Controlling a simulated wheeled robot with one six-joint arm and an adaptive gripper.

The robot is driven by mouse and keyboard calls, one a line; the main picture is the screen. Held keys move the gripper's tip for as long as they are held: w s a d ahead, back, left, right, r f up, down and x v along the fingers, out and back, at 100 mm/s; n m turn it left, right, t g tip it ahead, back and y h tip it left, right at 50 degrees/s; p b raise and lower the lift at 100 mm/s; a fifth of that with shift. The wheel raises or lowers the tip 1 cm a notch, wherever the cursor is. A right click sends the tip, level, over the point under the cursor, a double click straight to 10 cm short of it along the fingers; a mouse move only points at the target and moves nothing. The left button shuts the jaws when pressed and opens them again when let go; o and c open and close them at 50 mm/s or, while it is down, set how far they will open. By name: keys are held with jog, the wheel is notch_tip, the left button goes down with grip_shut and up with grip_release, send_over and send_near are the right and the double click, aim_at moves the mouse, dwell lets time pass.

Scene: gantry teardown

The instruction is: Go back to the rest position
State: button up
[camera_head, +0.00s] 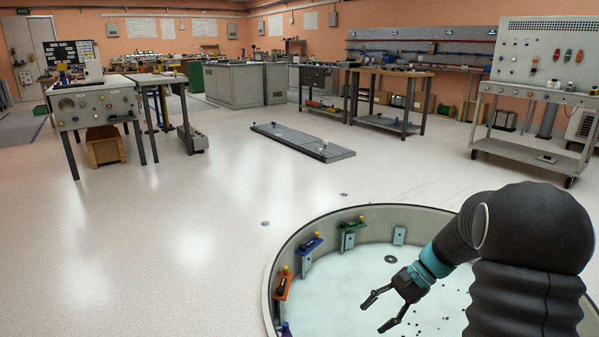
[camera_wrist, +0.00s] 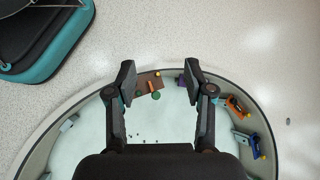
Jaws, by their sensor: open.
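My gripper (camera_head: 378,309) is open and empty, held over the inside of a round, low-walled basin (camera_head: 420,211) with a pale floor. The wrist view shows its two dark fingers (camera_wrist: 161,80) spread apart. Between and beyond the fingertips in that view lies a brown plate (camera_wrist: 149,83) with round green and yellow parts. A purple piece (camera_wrist: 181,80) is partly hidden by the right finger. Along the basin wall are an orange bracket (camera_head: 284,284), a blue bracket (camera_head: 308,246) and a green bracket (camera_head: 351,227), each with a small knob.
A grey workbench (camera_head: 95,108) stands at the left and a wheeled test panel cart (camera_head: 540,95) at the right. The pale floor between them is mostly open. Several small dark bits lie on the basin floor.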

jog(key=s+a+r+n+t+h+p, duration=0.2)
jog(key=s+r+n+t+h+p, duration=0.2)
jog(key=s+r, duration=1.5)
jog(key=s+n+t+h, duration=0.2)
jog(key=n+t+h, duration=0.1)
jog(key=n+h, duration=0.1)
jog(key=shift+s+a+n+t+h+p, duration=0.2)
jog(key=shift+s+n+t+h+p, duration=0.15)
jog(key=shift+n, duration=0.55)
dwell(2.0)
jog(key=shift+c, duration=1.1)
jog(key=shift+d, duration=0.15)
